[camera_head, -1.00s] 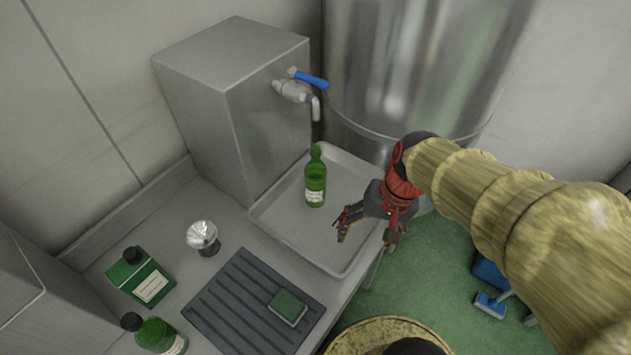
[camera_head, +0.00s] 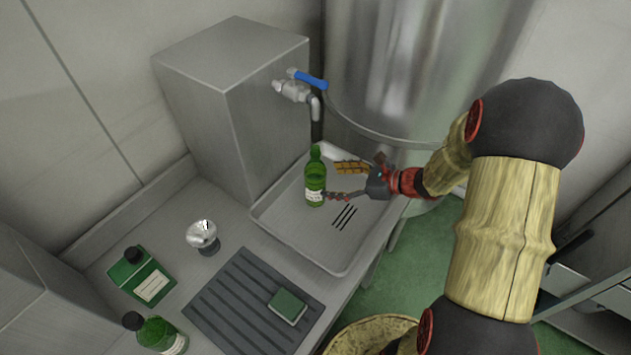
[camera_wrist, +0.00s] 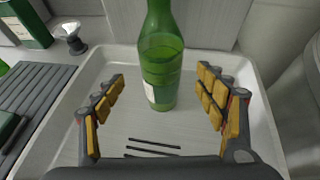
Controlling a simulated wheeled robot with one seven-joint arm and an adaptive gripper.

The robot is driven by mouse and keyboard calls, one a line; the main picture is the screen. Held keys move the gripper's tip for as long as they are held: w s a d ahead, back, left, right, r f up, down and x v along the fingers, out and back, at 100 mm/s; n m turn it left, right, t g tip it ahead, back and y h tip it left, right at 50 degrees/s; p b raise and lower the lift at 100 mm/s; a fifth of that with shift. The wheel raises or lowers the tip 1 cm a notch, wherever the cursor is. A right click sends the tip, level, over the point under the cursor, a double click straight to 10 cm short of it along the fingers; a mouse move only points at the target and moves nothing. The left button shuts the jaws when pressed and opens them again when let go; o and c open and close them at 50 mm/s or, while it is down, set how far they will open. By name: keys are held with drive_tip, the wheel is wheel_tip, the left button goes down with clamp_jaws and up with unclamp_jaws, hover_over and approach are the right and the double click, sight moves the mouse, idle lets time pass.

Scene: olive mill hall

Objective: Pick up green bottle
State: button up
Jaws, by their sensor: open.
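The green bottle (camera_head: 315,182) stands upright in a shallow metal tray (camera_head: 290,236), under the tap. It has a white label and a green cap. My gripper (camera_head: 338,182) is open at the bottle's right side, fingers pointing at it. In the wrist view the green bottle (camera_wrist: 160,62) stands ahead between the two open fingers, a little beyond the tips of my gripper (camera_wrist: 160,84). I see no contact in the wrist view. The bottle's top is cut off there.
A metal box (camera_head: 240,110) with a blue-handled tap (camera_head: 300,88) stands behind the tray. A large steel tank (camera_head: 400,70) is at the back.

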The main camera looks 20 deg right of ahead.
sight(315, 180)
drive_tip(key=b+x, duration=0.1)
drive_tip(key=x, duration=0.6)
drive_tip(key=shift+w+f+b, duration=0.2)
drive_tip(key=shift+f+b, duration=0.2)
drive_tip(key=shift+f, duration=0.15)
drive_tip(key=c, duration=0.3)
drive_tip(key=c, duration=1.5)
drive_tip(key=shift+r, duration=0.1)
clamp_jaws()
drive_tip(key=shift+r, duration=0.15)
